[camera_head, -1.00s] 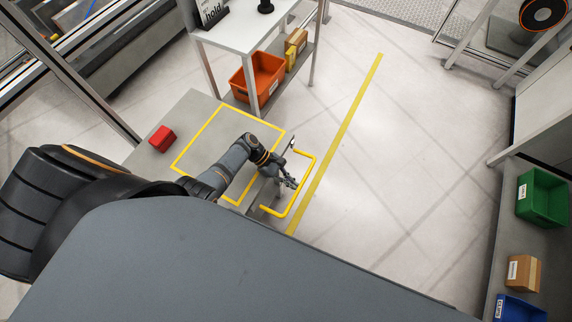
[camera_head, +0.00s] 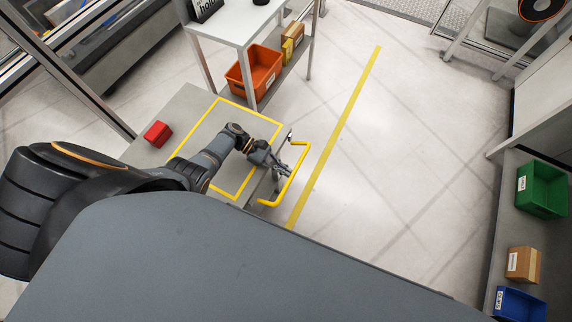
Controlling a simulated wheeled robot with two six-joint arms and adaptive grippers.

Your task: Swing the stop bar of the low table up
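The stop bar (camera_head: 294,177) is a yellow U-shaped bar at the right edge of the low grey table (camera_head: 187,108). It stands out past that edge in the picture. My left gripper (camera_head: 284,171) is at the inner side of the bar's long middle part, beyond the table edge. Its dark fingers are small and overlap the bar's outline, so I cannot tell whether they are open or shut, or touch the bar. My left arm reaches across the table top. My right gripper is not in view.
A red box (camera_head: 157,133) sits on the table's left part, outside the yellow square marking. A white shelf stand (camera_head: 237,27) with an orange bin (camera_head: 254,71) stands behind the table. The floor right of the bar is clear, with a yellow line (camera_head: 340,123).

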